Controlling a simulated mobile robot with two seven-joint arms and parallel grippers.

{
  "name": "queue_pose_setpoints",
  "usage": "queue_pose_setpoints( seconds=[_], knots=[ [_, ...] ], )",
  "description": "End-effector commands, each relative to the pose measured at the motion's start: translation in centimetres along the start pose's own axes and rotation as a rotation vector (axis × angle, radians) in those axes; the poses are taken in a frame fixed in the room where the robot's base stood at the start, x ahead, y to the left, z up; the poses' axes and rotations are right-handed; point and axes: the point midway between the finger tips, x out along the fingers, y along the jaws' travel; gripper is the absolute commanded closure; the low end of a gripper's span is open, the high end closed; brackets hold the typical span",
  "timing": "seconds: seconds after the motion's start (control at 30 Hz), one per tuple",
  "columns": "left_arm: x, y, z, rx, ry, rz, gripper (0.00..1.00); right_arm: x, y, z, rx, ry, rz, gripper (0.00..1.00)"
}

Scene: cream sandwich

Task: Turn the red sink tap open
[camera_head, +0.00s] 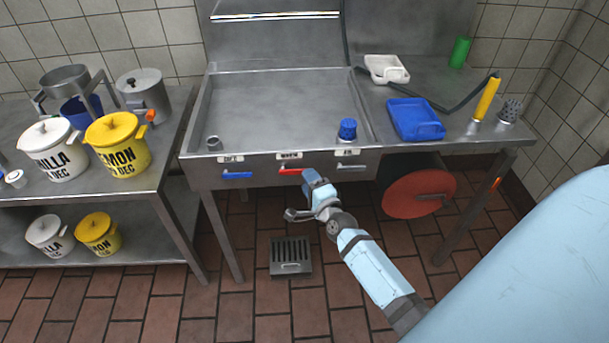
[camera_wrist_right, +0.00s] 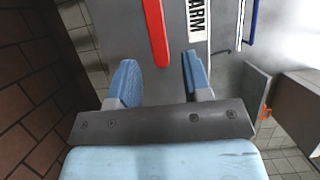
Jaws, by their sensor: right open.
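The red sink tap (camera_head: 290,171) is a short flat lever on the front panel of the steel sink (camera_head: 285,95), under the label WARM. In the right wrist view the red tap (camera_wrist_right: 157,32) stands upright in the picture, beyond the gap between my fingers. My right gripper (camera_head: 306,190) is just below and right of the red tap in the head view. Its blue-padded fingers show in the right wrist view (camera_wrist_right: 160,85), apart and with nothing between them. I cannot tell if a finger touches the tap. My left gripper is not in view.
A blue tap (camera_head: 237,176) is left of the red one, a grey tap (camera_head: 351,167) right. A red disc (camera_head: 418,194) hangs under the right side. A floor drain (camera_head: 291,256) lies below. Labelled pots (camera_head: 118,146) stand on the left table; a blue tray (camera_head: 415,120) lies right.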

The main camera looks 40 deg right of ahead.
Motion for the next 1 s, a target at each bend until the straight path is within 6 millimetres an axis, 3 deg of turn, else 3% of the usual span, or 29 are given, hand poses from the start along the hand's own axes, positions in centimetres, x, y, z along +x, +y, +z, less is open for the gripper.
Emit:
queue_pose_setpoints(
  seconds=[0.2, 0.57, 0.77, 1.0],
  knots=[
    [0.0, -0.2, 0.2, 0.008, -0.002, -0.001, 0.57, 2.5, 0.0, 0.0, -0.001, 0.000, 0.000, 0.55],
    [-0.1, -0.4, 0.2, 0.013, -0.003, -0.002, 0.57, 3.0, 0.0, 0.0, -0.001, 0.000, 0.001, 0.55],
    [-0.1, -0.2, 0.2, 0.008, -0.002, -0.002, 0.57, 3.0, 0.0, 0.0, -0.001, 0.000, 0.001, 0.99],
    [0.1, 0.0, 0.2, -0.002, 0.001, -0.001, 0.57, 2.9, 0.1, -0.1, 0.002, 0.000, -0.001, 1.00]
  ],
)
